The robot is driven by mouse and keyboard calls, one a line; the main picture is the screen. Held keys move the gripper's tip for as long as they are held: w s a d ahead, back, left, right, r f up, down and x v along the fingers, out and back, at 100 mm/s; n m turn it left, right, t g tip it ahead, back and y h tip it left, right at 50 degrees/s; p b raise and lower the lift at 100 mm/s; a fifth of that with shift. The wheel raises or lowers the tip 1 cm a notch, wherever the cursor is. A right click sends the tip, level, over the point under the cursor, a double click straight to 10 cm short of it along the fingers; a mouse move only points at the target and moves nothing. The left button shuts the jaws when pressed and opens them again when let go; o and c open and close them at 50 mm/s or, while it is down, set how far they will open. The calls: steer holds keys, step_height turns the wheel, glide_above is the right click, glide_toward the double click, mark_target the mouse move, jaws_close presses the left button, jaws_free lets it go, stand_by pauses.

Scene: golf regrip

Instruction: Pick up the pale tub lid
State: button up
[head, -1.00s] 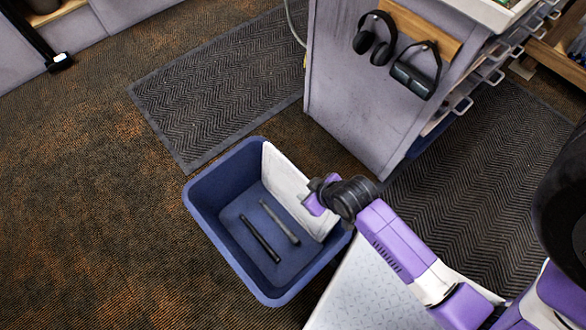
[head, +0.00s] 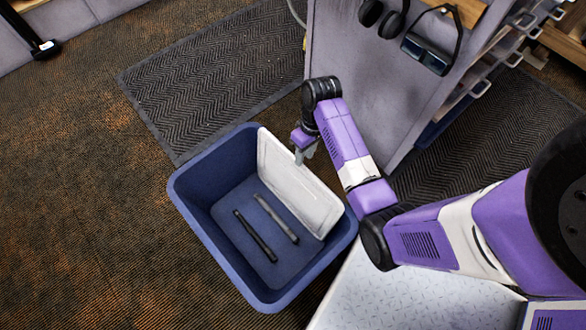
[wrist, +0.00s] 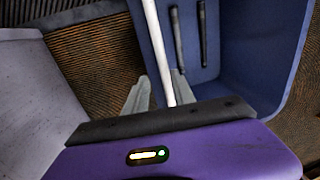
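The pale tub lid (head: 297,187) is a flat whitish panel standing on edge inside the blue tub (head: 190,205), leaning against its right wall. In the wrist view the edge of the lid (wrist: 154,40) shows as a narrow white strip. My gripper (head: 301,156) is at the lid's upper edge, pointing down. In the wrist view my gripper (wrist: 160,80) is open, with one grey finger on each side of the strip and gaps between. I cannot tell how deep the edge sits between the fingers.
Two dark bars, a black one (head: 256,236) and a grey one (head: 277,219), lie on the tub floor. A grey cabinet (head: 345,60) with hanging headphones (head: 383,14) and goggles (head: 430,50) stands close behind. A dark mat (head: 210,85) lies on open carpet at left.

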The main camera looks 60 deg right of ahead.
mark_target(302, 167)
steer(key=f+b, duration=0.1)
steer(key=a+f, duration=0.1)
steer(key=f, duration=0.1)
steer(key=f+b, duration=0.1)
steer(key=f, duration=0.1)
steer(key=shift+s+a+b, duration=0.1)
steer(key=shift+a+b, duration=0.2)
steer(key=shift+a, duration=0.05)
steer(key=shift+c, duration=0.2)
jaws_close()
